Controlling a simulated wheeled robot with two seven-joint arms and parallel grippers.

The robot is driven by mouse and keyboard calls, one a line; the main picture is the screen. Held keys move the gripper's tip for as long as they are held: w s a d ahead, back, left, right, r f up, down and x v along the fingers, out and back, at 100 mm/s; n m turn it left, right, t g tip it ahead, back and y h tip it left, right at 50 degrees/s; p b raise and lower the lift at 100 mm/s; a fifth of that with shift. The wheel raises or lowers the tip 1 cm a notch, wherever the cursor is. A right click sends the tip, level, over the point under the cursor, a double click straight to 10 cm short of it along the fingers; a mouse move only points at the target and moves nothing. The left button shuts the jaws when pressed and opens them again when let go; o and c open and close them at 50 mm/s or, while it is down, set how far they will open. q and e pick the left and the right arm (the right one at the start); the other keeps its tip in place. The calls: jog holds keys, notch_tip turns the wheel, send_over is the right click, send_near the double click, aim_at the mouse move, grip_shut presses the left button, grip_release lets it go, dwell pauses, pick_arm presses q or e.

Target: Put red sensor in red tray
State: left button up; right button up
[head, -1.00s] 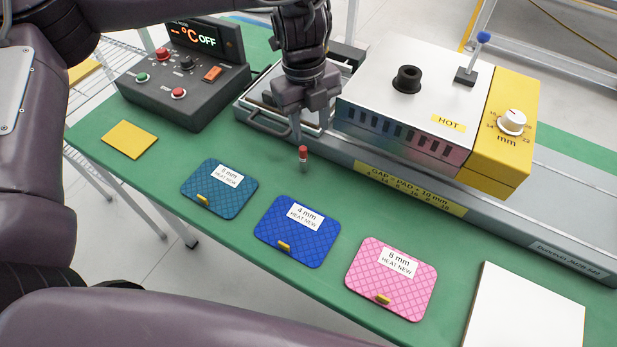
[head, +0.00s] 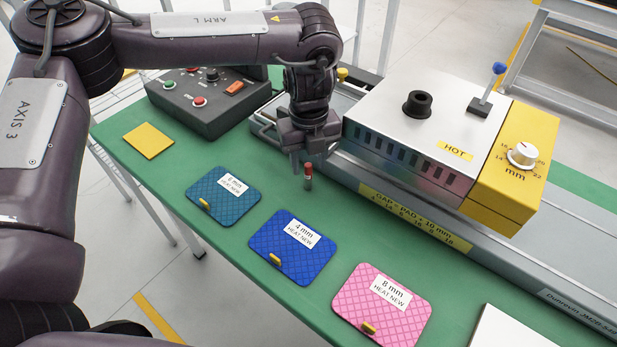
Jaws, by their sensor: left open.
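A small upright cylinder with a red top and grey lower part, which I take as the red sensor (head: 308,169), stands on the green table in front of the conveyor. My left gripper (head: 303,167) points down right at it, with jaws open. One finger shows just left of the sensor; the other finger is hard to make out. I cannot tell if a finger touches it. No red tray shows in this view. My right gripper is out of view.
A teal pad (head: 222,206), blue pad (head: 292,262) and pink pad (head: 350,312) lie in front, each with a yellow capsule. A yellow card (head: 148,141) and control box (head: 212,110) are left. The heater box (head: 400,130) stands close right of the gripper.

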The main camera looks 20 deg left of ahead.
aim_at(308, 188)
pick_arm(q)
notch_tip(308, 188, down, 6)
jog(key=shift+r, duration=0.2)
jog(key=shift+c, duration=0.3)
grip_shut()
